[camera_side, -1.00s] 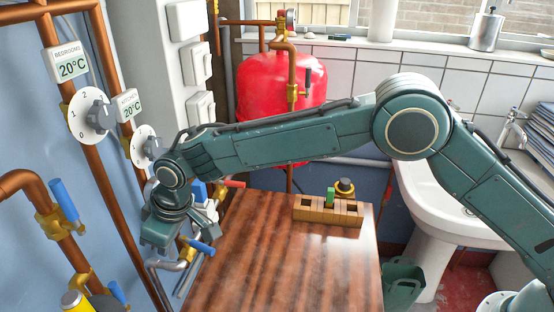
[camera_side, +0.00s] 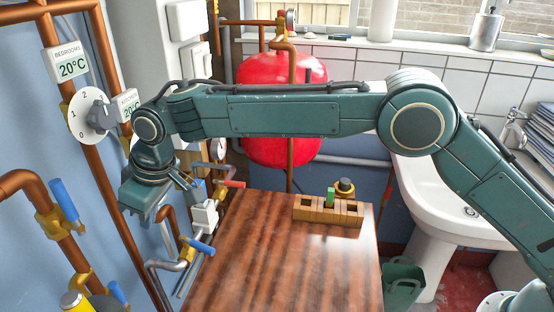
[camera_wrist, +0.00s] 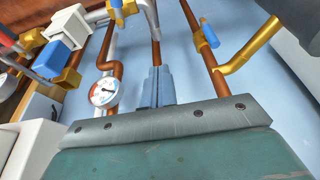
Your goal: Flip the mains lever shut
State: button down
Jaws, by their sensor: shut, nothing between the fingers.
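No label that I can read marks one lever as the mains. Blue levers stand on brass valves: an upright one at the left (camera_side: 63,200), a low one (camera_side: 117,292), and one beside the table (camera_side: 201,247). A red lever (camera_side: 233,183) is behind the table's left edge. The wrist view shows a blue lever (camera_wrist: 208,33) at upper right, lying along its copper pipe, and another (camera_wrist: 48,60) at left. My gripper (camera_wrist: 156,72) is shut and empty, facing the wall pipes between them and apart from both levers.
A dial gauge (camera_wrist: 103,92) sits left of my fingers. A rotary dial (camera_side: 92,115) and copper pipes line the left wall. A wooden table (camera_side: 270,265) with a slotted block (camera_side: 328,211) is at the middle, mostly clear. A red tank (camera_side: 283,85) stands behind.

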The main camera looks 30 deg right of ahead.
jog(key=s+d+r+m, duration=0.1)
jog(key=s+d+r, duration=0.3)
jog(key=d+r, duration=0.4)
jog(key=s+d+r+m+t, duration=0.1)
jog(key=d+r, duration=0.7)
jog(key=d, duration=0.8)
jog(key=shift+s+d+r+m+h, duration=0.35)
jog(key=shift+s+m, duration=0.45)
jog(key=shift+s, duration=0.6)
jog(key=shift+a, duration=0.1)
jog(key=s+d+m+t+h, duration=0.1)
jog(key=s+d+m, duration=0.2)
jog(key=s+d, duration=1)
jog(key=s+d+f+m, duration=0.1)
jog(key=s+d+f, duration=0.2)
jog(key=s, duration=0.3)
jog(key=s+d+f+m+h, duration=0.1)
jog(key=s+d+f, duration=0.2)
jog(key=s, duration=0.4)
jog(key=shift+d+t, duration=0.25)
jog(key=shift+t, duration=0.15)
